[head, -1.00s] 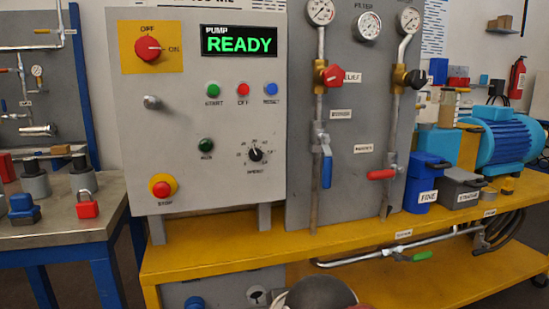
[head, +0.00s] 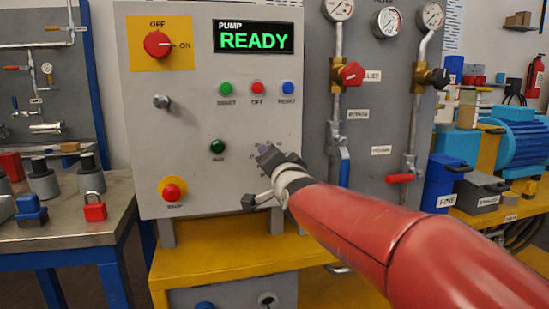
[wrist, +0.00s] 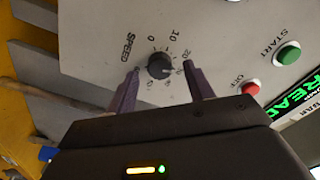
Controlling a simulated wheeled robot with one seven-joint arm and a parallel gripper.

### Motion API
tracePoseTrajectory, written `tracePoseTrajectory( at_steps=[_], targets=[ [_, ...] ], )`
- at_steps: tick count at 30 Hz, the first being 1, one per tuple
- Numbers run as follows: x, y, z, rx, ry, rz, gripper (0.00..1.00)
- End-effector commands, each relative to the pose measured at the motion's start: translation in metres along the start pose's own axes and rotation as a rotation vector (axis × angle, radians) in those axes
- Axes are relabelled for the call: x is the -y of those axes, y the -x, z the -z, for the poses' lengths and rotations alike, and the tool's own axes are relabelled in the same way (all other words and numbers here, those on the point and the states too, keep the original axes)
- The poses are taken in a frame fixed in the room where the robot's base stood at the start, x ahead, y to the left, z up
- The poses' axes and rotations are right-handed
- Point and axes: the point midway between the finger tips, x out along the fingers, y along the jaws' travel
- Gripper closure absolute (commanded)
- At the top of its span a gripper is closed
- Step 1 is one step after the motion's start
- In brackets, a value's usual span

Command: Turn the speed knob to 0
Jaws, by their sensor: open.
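The speed knob (wrist: 160,66) is a small dark round knob on the grey panel, with a printed number scale around it and the word SPEED beside it. In the wrist view it shows between the two fingertips of my gripper (wrist: 161,69), which is open with one finger on each side. I see a gap on both sides of the knob. I cannot tell how far the fingertips reach along it. In the head view my gripper (head: 264,153) is at the panel's lower right and hides the knob. The pointer's exact reading is too small to tell.
Close by on the panel (head: 140,110) are the green START button (head: 226,88), red OFF button (head: 257,88), blue RESET button (head: 288,88) and red stop button (head: 171,192). The display (head: 254,38) reads PUMP READY. A blue-handled valve (head: 344,168) stands right of my gripper.

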Motion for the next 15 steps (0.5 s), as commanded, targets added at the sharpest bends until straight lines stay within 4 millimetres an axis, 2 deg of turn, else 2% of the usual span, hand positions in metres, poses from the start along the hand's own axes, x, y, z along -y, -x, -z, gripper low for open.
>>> tracePoseTrajectory(
  at_steps=[3, 6, 14, 15],
  targets=[
    [0.0, -0.014, 0.0, 0.001, 0.002, -0.001, 0.48],
    [0.0, -0.02, 0.0, 0.001, 0.002, 0.0, 0.48],
    [0.0, -0.021, 0.0, 0.001, 0.002, 0.0, 0.48],
    [0.0, -0.021, 0.0, 0.001, 0.002, 0.0, 0.5]
  ],
)
